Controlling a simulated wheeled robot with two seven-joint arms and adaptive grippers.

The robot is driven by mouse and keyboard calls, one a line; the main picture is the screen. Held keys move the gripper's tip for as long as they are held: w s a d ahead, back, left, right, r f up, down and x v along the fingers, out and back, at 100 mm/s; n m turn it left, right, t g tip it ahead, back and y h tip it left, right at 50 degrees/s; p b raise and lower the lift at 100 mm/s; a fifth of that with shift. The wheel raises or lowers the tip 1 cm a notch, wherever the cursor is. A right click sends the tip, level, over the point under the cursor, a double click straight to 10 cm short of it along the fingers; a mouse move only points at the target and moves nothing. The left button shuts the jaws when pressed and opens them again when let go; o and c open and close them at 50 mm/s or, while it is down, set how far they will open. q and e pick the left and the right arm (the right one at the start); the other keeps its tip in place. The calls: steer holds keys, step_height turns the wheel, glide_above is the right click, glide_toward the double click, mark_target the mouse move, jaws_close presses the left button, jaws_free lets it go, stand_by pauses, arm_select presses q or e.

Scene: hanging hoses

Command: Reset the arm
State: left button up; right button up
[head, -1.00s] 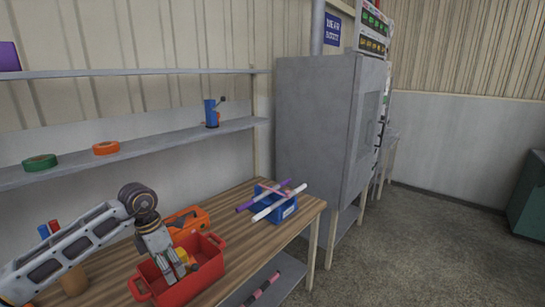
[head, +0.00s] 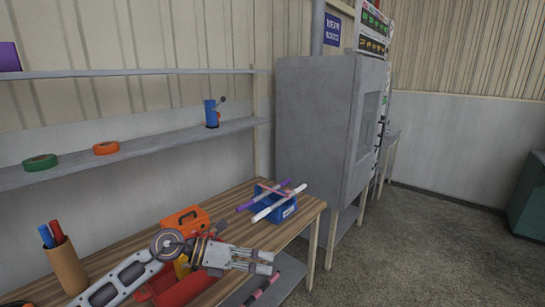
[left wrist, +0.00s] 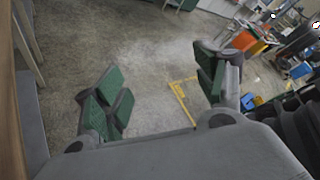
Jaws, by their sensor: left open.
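My left gripper (head: 268,262) reaches in from the lower left in the head view, over the red bin (head: 180,290) and towards the table's front edge. Its fingers point right and are apart, with nothing between them. In the left wrist view the two green-padded fingers (left wrist: 160,95) stand wide apart over bare floor. My left arm and gripper hide much of the red bin and its contents; some yellow shows beside the arm. My right gripper is not in view.
An orange toolbox (head: 186,220) stands behind the red bin. A blue bin (head: 284,212) with a purple and a white hose across it sits at the table's right end. A cardboard tube holder (head: 66,268) stands at left. Shelves hold tape rolls. Floor at right is clear.

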arm_select(q)
step_height(320, 180, up, 8)
steer(key=d+n+t+h, duration=0.3)
steer(key=n+t+h, duration=0.2)
steer(key=n+t, duration=0.15)
steer(key=w+a+r+n+t+y, duration=0.2)
steer(key=w+a+n+t+y, duration=0.3)
steer(key=n+t, duration=0.6)
steer(key=s+a+f+n+g+y, duration=0.3)
steer(key=a+f+n+g+y, duration=0.2)
steer(key=a+f+n+y, duration=1.2)
steer(key=s+f+n+g+h, duration=0.2)
steer(key=s+f+n+g, duration=0.3)
steer(key=s+f, duration=0.5)
steer(key=s+f+n+g+h, duration=0.1)
steer(key=s+f+n+g, duration=0.1)
steer(key=s+f+g, duration=0.75)
steer(key=s+f+t, duration=0.1)
steer(key=s+f, duration=0.2)
steer(key=f, duration=1.2)
steer(key=s+f+t, duration=0.1)
steer(key=s+f, duration=0.1)
steer(key=f, duration=1.4)
steer(key=s+a+f, duration=0.2)
steer(key=s+f, duration=0.7)
steer(key=s, duration=0.2)
steer(key=s+a+f+g, duration=0.1)
steer(key=s+a+f, duration=0.1)
steer(key=s+f, duration=0.8)
steer(key=shift+s, duration=0.7)
